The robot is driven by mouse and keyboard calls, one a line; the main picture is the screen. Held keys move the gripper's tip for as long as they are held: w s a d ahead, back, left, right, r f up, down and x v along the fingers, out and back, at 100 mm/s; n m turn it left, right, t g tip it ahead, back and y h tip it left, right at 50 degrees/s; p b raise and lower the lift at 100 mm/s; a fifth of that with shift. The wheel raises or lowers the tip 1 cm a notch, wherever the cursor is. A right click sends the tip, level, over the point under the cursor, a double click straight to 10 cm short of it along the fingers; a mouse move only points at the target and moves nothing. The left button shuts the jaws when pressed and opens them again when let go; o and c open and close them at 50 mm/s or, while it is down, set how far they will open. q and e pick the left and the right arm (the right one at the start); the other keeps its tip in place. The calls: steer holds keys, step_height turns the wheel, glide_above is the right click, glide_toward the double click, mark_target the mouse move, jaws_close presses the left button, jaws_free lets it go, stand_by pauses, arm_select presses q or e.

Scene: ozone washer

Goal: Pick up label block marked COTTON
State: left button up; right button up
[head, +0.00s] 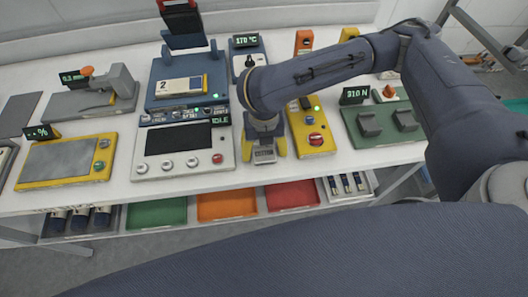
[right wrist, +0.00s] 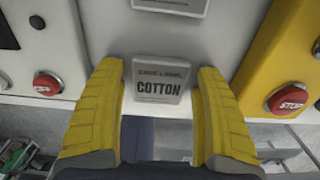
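The label block marked COTTON (right wrist: 160,88) is a small light grey block with dark lettering. It sits near the front edge of the white bench and shows small in the head view (head: 263,157). My right gripper (head: 264,150) is low over the bench, with its yellow fingers on either side of the block. In the right wrist view the right gripper (right wrist: 160,68) is open, with narrow gaps between the fingers and the block. My left gripper is not in view.
A second printed grey block (right wrist: 172,5) lies just behind. A white control panel (head: 183,150) stands close left, and a yellow box with a red STOP button (head: 312,128) close right. Green (head: 157,213), orange (head: 227,204) and red (head: 292,195) trays are below the bench edge.

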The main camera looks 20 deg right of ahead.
steer(key=c, duration=1)
